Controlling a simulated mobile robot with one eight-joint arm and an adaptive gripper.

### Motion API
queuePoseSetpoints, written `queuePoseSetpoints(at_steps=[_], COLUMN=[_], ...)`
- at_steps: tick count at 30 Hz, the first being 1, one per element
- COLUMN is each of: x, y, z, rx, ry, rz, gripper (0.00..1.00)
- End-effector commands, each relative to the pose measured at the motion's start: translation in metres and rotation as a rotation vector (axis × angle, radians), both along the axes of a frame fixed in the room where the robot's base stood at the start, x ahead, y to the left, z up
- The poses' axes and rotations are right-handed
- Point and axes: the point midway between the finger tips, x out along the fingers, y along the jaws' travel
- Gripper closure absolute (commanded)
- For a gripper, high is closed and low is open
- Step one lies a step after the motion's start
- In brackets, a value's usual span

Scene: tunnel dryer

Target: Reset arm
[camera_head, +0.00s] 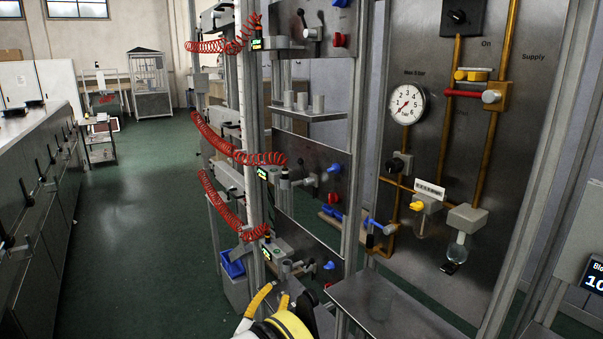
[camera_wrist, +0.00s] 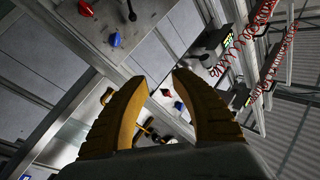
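Behind the gap are steel panels with small red and blue knobs, seen tilted. In the head view, yellow and black parts of my arm and gripper (camera_head: 272,300) show at the bottom centre, in front of the lower part of the rack. The rest of my arm is cut off by the frame's lower edge.
A rack of steel panels with red coiled hoses (camera_head: 225,140) stands close by. Right of it are a pressure gauge (camera_head: 407,104), copper-coloured pipes and a steel shelf (camera_head: 385,305). A long bench (camera_head: 35,200) lines the left. The green floor (camera_head: 145,220) between is clear.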

Motion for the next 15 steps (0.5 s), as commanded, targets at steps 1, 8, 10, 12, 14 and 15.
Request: queuePoseSetpoints(at_steps=[1, 8, 10, 12, 14, 15], x=[0.003, 0.02, 0.023, 0.026, 0.027, 0.028], y=[-0.004, -0.035, -0.045, -0.057, -0.069, -0.077], z=[0.003, 0.025, 0.032, 0.04, 0.047, 0.052], rx=[-0.003, -0.033, -0.042, -0.052, -0.061, -0.068], ry=[0.011, 0.144, 0.188, 0.236, 0.282, 0.316], rz=[-0.009, -0.064, -0.079, -0.094, -0.106, -0.114], gripper=[0.7, 0.7, 0.7, 0.7, 0.7, 0.7])
